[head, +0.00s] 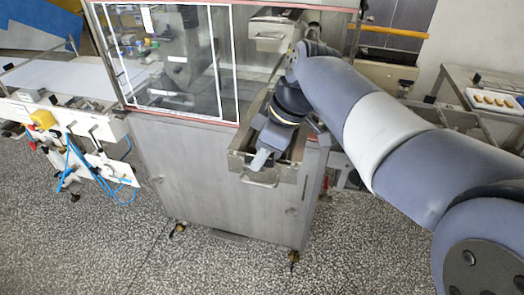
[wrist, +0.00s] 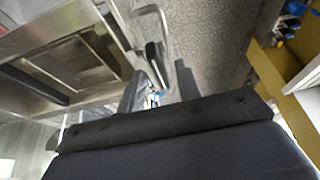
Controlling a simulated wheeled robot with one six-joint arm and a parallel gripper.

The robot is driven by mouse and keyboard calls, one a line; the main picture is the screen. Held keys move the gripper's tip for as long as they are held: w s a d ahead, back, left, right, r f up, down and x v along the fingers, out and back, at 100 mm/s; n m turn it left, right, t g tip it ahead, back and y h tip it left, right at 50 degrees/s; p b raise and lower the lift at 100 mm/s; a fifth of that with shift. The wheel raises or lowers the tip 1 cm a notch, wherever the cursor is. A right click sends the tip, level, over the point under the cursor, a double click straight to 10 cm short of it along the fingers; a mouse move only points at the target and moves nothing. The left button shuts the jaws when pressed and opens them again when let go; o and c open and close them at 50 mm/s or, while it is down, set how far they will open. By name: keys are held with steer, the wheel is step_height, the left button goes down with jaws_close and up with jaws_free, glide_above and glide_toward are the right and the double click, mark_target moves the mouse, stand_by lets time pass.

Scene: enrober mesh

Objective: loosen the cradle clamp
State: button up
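The steel cradle (head: 290,172), an open box-like trough, sticks out from the right side of the machine cabinet; its rim and inside also show in the wrist view (wrist: 60,45). A steel loop handle (head: 262,184) is on its front; it shows in the wrist view (wrist: 166,30) just beyond the fingers. A small dark part (wrist: 152,56) lies inside the loop; I cannot tell whether it is the clamp. My gripper (head: 262,160) points down over the cradle's front end.
The glazed steel machine (head: 225,165) stands at centre. A second steel box with a handle (head: 272,36) is above the cradle. A conveyor (head: 60,80) with hoses is at left, a table with a tray (head: 495,100) at right. The speckled floor in front is clear.

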steer(key=v, duration=1)
steer(key=shift+d+r, duration=0.15)
steer(key=shift+r, duration=0.15)
steer(key=x, duration=1.1)
steer(key=shift+r, duration=0.1)
